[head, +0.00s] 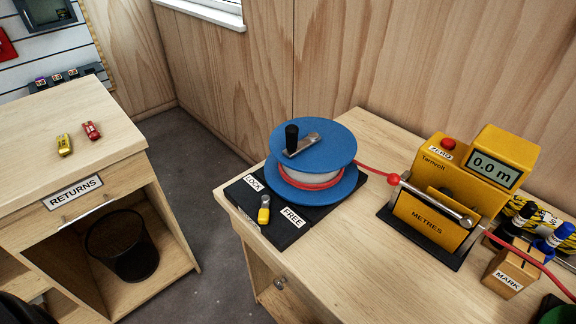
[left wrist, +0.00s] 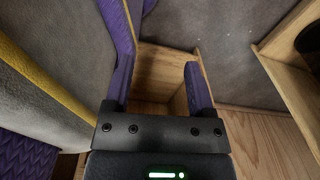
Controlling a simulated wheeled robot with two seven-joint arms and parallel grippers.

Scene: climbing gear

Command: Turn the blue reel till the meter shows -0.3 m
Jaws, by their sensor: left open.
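The blue reel (head: 311,146) stands on a black base (head: 290,226) on the wooden table. A crank with a black knob (head: 292,138) sits on its top disc. A red rope (head: 372,169) runs from the reel to the yellow meter (head: 440,190), whose display (head: 493,169) reads 0.0 m. A lever with a yellow handle (head: 264,212) lies between the LOCK and FREE labels, and I cannot tell which it selects. My left gripper (left wrist: 158,85) is open and empty in the left wrist view, away from the reel. Neither gripper shows in the head view.
A red button marked ZERO (head: 449,143) tops the meter. A wooden block labelled MARK (head: 511,273) and markers (head: 553,240) stand right. The RETURNS bench (head: 60,165) holds two small devices (head: 78,138). The table's front middle (head: 360,275) is clear.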

